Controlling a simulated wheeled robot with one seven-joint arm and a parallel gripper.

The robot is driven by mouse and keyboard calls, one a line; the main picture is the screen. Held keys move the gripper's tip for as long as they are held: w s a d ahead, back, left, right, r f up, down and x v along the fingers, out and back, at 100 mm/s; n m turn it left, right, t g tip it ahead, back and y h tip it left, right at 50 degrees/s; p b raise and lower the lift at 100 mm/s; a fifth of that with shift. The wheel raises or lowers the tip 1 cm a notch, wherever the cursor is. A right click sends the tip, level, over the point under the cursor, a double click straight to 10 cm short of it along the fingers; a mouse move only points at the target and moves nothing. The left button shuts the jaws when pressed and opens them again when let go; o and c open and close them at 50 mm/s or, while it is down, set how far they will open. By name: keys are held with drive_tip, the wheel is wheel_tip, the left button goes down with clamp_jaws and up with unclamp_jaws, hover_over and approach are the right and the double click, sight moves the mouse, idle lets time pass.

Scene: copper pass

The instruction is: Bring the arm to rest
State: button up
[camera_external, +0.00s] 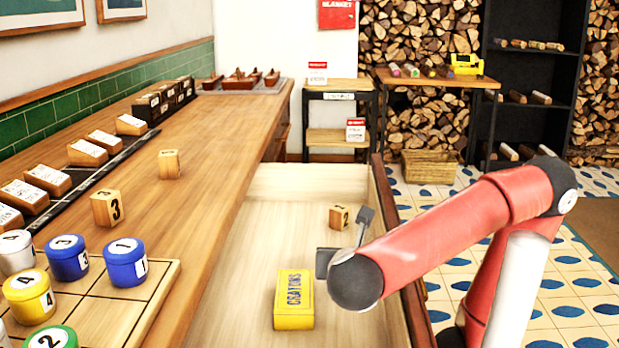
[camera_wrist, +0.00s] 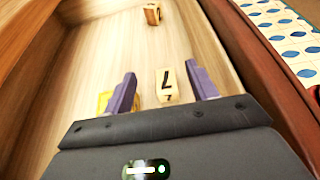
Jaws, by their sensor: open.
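My gripper (camera_external: 346,240) is open over the open wooden drawer (camera_external: 300,188), at the end of my red arm. In the wrist view, its two purple-grey fingers (camera_wrist: 161,75) stand apart. A wooden block with a black numeral (camera_wrist: 168,86) shows between them, on or near the drawer floor; the gap between it and the fingers is hard to judge. A block marked 2 (camera_external: 340,216) lies farther back in the drawer, and a block also shows at the top of the wrist view (camera_wrist: 152,14). A yellow crayons box (camera_external: 294,300) lies in the drawer, partly hidden behind the left finger in the wrist view (camera_wrist: 103,101).
The wooden counter (camera_external: 195,205) runs along the left, with a block marked 3 (camera_external: 107,208), another block (camera_external: 169,163) and several numbered round tins (camera_external: 125,262) on a wooden board. The drawer's right wall (camera_external: 385,200) stands close to my arm. Shelves and a basket (camera_external: 429,166) are behind.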

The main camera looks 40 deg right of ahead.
drive_tip(key=x, duration=0.7)
drive_tip(key=shift+w+d+f+p, duration=0.2)
drive_tip(key=shift+d+f+p, duration=0.05)
drive_tip(key=shift+p, duration=0.05)
drive_tip(key=shift+f+b, duration=0.6)
drive_tip(key=shift+b, duration=0.2)
drive_tip(key=shift+f+b, duration=0.2)
drive_tip(key=shift+b, duration=0.2)
wheel_tip(320, 180, up, 3)
drive_tip(key=p, duration=0.3)
drive_tip(key=shift+a+f, duration=0.1)
drive_tip(key=shift+f, duration=0.15)
wheel_tip(320, 180, up, 19)
drive_tip(key=w+d+m+g+h, duration=0.1)
drive_tip(key=w+d, duration=0.3)
drive_tip(key=d, duration=0.3)
drive_tip(key=w+d+m+g+h+b, duration=0.1)
drive_tip(key=w+d, duration=0.3)
drive_tip(key=d, duration=0.4)
drive_tip(key=w+d+f+m+g+h, duration=0.1)
drive_tip(key=w+d, duration=0.3)
drive_tip(key=d, duration=0.4)
drive_tip(key=shift+w+d+m+g+b, duration=0.2)
drive_tip(key=shift+w+m+g+b, duration=0.15)
drive_tip(key=shift+m+g, duration=0.45)
drive_tip(key=shift+o, duration=0.4)
drive_tip(key=shift+f, duration=0.1)
